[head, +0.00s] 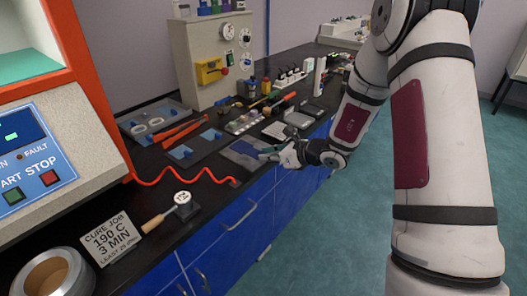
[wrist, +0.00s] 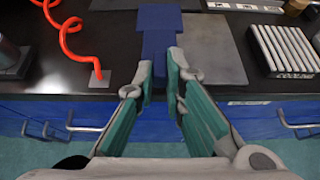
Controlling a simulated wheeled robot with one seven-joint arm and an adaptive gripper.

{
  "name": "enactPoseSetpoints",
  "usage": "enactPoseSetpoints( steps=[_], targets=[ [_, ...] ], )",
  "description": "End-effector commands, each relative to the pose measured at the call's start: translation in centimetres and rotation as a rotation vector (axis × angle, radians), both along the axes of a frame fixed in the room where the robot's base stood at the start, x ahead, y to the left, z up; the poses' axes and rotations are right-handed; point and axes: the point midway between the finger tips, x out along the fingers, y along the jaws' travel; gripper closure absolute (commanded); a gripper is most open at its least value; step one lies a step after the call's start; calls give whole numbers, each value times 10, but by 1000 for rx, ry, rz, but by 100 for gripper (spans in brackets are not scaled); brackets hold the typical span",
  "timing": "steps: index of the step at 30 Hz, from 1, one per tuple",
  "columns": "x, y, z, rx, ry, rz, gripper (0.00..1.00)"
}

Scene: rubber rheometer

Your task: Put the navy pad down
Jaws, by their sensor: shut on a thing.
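The navy pad (wrist: 159,18) shows in the wrist view as a wide blue piece with a narrower part running back between my fingertips. My gripper (wrist: 161,68) is shut on this narrower part. The pad's far end is over the bench top, beside a flat grey plate (wrist: 213,45) on its right. I cannot tell whether the pad touches the surface. In the head view my gripper (head: 273,154) is at the bench's front edge, by the grey plate (head: 236,155); the pad is small and partly hidden there.
A white ribbed rack marked COOL (wrist: 284,49) stands to the right. A red coiled cord (wrist: 68,30) lies to the left. In the head view, orange tongs (head: 182,132) and blue pieces (head: 180,152) lie farther back. Blue drawers (head: 238,221) with handles are below the bench edge.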

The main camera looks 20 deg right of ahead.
Motion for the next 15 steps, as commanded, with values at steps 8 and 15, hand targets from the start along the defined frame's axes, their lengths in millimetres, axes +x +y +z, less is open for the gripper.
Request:
enactPoseSetpoints(
  steps=[8,15],
  targets=[
    [59,-9,-6,0,-1,0,100],
    [75,-12,-7,0,0,0,100]
  ],
)
